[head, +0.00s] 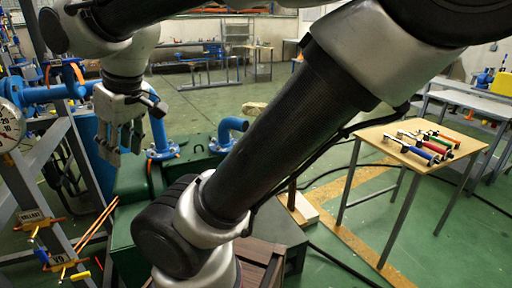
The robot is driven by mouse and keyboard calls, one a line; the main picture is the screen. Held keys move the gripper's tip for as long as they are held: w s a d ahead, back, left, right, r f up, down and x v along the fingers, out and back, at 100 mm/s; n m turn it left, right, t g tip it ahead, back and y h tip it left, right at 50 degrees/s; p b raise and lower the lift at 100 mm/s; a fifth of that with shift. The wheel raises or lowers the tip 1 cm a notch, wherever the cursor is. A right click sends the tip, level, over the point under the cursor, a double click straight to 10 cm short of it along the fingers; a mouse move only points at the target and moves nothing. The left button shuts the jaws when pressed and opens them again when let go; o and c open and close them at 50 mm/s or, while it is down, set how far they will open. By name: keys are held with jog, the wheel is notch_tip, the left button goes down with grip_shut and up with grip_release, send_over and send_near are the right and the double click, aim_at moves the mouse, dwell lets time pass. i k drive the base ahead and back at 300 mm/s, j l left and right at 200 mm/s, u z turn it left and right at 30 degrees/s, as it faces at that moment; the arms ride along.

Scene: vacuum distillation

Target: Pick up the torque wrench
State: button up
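Several wrench-like tools (426,146) lie side by side on a small wooden-topped table (375,134) at the right. They have metal heads toward the left and coloured handles: a blue one (416,153), red ones and an orange one. I cannot tell which of them is the torque wrench. My gripper (122,153) hangs at the left, fingers down, far from that table. Its fingers look apart, with nothing visible between them. My own arm crosses the middle of the view and hides part of the floor and machinery behind it.
Blue pipes (228,132) and a green machine housing (133,180) are close to my gripper. A metal frame with a gauge (10,125) and orange-tipped valves stands at the far left. Grey workbenches (470,101) stand behind the tool table. Green floor around the table is mostly open.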

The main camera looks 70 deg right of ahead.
aim_at(400, 133)
jog(key=z, duration=3.65)
jog(key=i+l, duration=0.2)
jog(key=i, duration=0.35)
jog(key=i+l+z, duration=0.1)
jog(key=i+l, duration=0.15)
jog(key=i, duration=0.3)
jog(key=i+l+z, duration=0.1)
jog(key=i, duration=0.45)
